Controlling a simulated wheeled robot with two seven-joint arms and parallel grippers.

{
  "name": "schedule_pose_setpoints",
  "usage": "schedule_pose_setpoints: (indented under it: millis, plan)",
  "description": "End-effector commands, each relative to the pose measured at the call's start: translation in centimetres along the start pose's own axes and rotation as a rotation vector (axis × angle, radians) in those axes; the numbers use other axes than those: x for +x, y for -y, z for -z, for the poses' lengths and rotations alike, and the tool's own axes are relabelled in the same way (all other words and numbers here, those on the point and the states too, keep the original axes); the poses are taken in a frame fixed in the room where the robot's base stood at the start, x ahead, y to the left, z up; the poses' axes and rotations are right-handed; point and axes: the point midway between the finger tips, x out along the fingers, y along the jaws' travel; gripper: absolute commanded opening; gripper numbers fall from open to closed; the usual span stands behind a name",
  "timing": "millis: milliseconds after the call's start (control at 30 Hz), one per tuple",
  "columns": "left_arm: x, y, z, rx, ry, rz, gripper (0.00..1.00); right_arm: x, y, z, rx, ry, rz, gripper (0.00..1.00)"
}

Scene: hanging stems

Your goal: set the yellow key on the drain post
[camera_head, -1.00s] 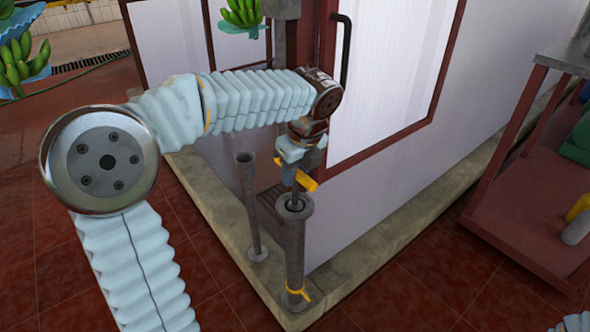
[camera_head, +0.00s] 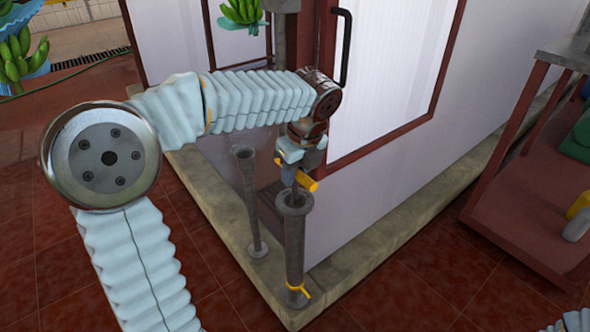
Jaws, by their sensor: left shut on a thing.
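The yellow key (camera_head: 307,183) has a yellow crossbar and a grey shaft pointing down. My left gripper (camera_head: 291,172) is shut on it from above, and the fingers partly cover it. The key is over the grey post with a yellow band near its foot, which I take as the drain post (camera_head: 295,245). The shaft's lower end is at the post's flared open top; I cannot tell how far it reaches inside. My right gripper is not in view; only a bit of pale blue sleeve shows at the bottom right corner.
A second grey post (camera_head: 248,200) without a band stands just left of the drain post. Both stand on a concrete kerb (camera_head: 385,240) along a white-panelled wall. A red-brown shelf (camera_head: 530,200) with several items is at the right. Green bananas (camera_head: 20,60) hang at the upper left.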

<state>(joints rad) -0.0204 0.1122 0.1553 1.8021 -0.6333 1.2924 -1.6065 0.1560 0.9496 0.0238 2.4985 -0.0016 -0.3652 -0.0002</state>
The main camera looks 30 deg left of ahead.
Motion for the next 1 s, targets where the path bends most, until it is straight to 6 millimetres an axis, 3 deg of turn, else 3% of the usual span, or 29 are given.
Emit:
schedule_pose_setpoints:
  millis: [967,1000]
  plan:
    - [0.30,-0.02,0.07,0.000,0.000,0.000,0.00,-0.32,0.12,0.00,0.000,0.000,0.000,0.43]
    - [0.30,-0.02,0.07,0.000,0.000,0.000,0.33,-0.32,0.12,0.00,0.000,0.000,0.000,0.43]
